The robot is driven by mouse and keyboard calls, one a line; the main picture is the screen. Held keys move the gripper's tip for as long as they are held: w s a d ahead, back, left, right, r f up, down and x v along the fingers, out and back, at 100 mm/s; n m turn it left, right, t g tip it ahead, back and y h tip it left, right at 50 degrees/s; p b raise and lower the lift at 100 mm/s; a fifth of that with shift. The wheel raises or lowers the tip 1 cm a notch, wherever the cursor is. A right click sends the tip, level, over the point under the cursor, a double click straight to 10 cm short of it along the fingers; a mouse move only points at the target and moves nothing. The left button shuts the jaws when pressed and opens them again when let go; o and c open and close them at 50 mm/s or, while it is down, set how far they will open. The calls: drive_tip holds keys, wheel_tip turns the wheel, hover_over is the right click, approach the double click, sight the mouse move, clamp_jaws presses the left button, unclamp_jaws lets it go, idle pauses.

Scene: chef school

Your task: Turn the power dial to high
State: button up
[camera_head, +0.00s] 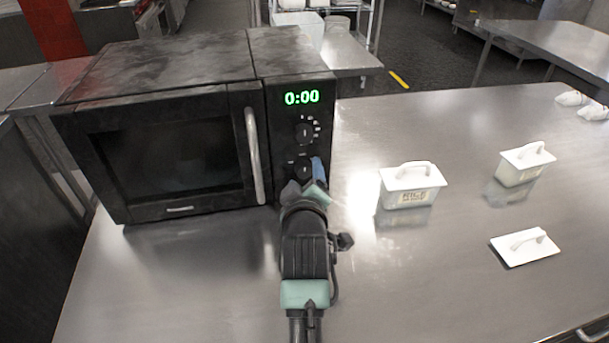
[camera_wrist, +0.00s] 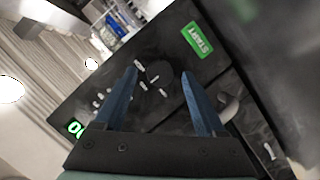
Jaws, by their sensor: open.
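The black microwave (camera_head: 180,120) stands on the steel table with its door shut. Its control panel has a green 0:00 display (camera_head: 302,97), an upper dial (camera_head: 304,132) and a lower dial (camera_head: 300,168), both dark. My gripper (camera_head: 305,178) is open in front of the lower dial and partly hides it. In the wrist view its two blue fingers (camera_wrist: 159,73) reach toward the panel, with a dark round dial (camera_wrist: 161,75) between their tips. Whether they touch it, I cannot tell. The green START button (camera_wrist: 197,40) lies beyond that dial. The dial labels are too small to read.
A white lidded container (camera_head: 410,193) marked RICE and another white container (camera_head: 524,172) stand right of the microwave. A loose white lid (camera_head: 525,246) lies nearer. The microwave door handle (camera_head: 254,155) sticks out left of my gripper. The table front (camera_head: 400,300) is clear.

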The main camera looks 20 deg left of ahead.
drive_tip(key=shift+w+a, duration=0.15)
drive_tip(key=shift+w, duration=0.1)
clamp_jaws()
idle(0.3)
drive_tip(key=shift+m+g+y+p, duration=0.4)
drive_tip(key=shift+m+p, duration=0.15)
drive_tip(key=shift+m, duration=0.55)
drive_tip(key=shift+w+d+m+g+y, duration=0.15)
drive_tip(key=shift+m+g+y, duration=0.3)
drive_tip(key=shift+m, duration=0.55)
drive_tip(key=m+y+b, duration=0.1)
drive_tip(key=m, duration=0.1)
drive_tip(key=m+g+y, duration=0.1)
drive_tip(key=m, duration=0.1)
drive_tip(key=shift+d+f+b, duration=0.1)
drive_tip(key=shift+d+b, duration=0.1)
drive_tip(key=shift+b, duration=0.2)
